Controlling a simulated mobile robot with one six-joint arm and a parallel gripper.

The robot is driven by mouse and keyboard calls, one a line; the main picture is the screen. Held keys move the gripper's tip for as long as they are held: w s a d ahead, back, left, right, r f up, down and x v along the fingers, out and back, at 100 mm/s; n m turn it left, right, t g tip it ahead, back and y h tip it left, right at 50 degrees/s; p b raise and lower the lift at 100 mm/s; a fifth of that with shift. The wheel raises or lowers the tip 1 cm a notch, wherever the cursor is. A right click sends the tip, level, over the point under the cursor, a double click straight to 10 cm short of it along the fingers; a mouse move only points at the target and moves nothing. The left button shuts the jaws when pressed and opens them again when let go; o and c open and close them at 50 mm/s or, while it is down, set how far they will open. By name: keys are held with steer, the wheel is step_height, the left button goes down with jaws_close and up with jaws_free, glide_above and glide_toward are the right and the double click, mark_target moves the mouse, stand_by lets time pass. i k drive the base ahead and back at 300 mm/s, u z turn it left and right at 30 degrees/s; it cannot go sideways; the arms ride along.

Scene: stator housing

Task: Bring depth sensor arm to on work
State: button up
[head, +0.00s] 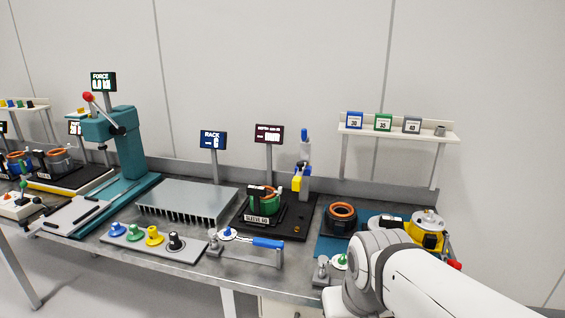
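What looks like the depth sensor arm (302,179) stands at the back right of a black fixture plate (291,226). It is a grey post with a yellow block low on its left side and a blue knob (304,133) on top. My arm reaches in from the lower right; my gripper is not visible.
A dark display (269,134) stands behind the plate. A blue-handled clamp (262,242) lies in front. A finned grey rack (187,200) and teal press (128,150) are left. A blue mat (325,246) with a copper-coloured ring (341,216) and a yellow device (430,235) are right.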

mark_target(295, 184)
steer(key=i, duration=0.95)
